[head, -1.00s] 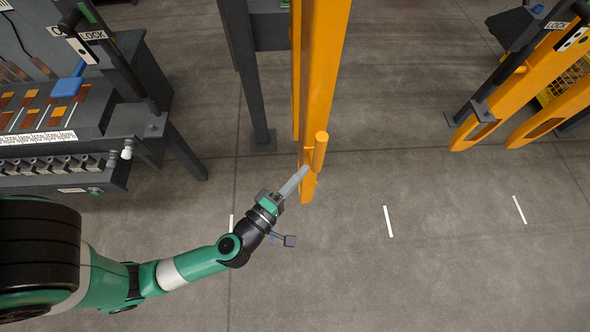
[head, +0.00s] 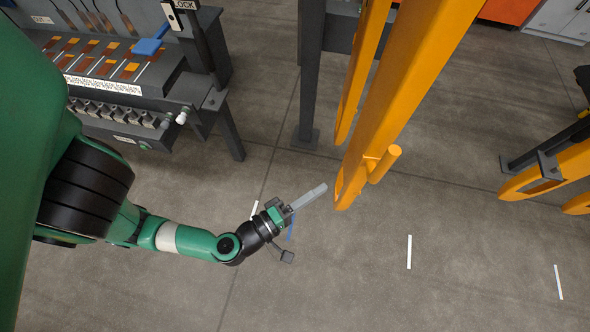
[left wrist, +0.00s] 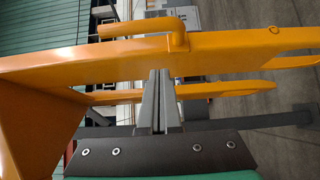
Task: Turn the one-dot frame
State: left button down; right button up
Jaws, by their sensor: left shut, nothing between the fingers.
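An orange fork frame (head: 400,90) stands right of centre in the head view, with a short orange peg handle (head: 385,164) near its low end. No dot is readable on it, so I cannot tell whether it is the one-dot frame. My left gripper (head: 322,188) is shut and empty. Its tips point toward the frame's low end, with a small gap in the picture. The left wrist view shows the shut fingers (left wrist: 161,74) before the orange beam (left wrist: 225,48) and its bent handle (left wrist: 150,26); contact cannot be told. My right gripper is not in view.
Another orange frame (head: 556,172) with a dark bracket stands at the right. A dark post (head: 310,70) stands behind the near frame. A grey workbench (head: 150,95) with a LOCK sign fills the upper left. White marks (head: 409,252) lie on open grey floor in front.

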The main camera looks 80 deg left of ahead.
pick_arm(q)
jog(key=s+d, duration=0.4)
jog(key=s, duration=0.1)
jog(key=shift+s+b, duration=0.25)
jog(key=shift+b, duration=0.05)
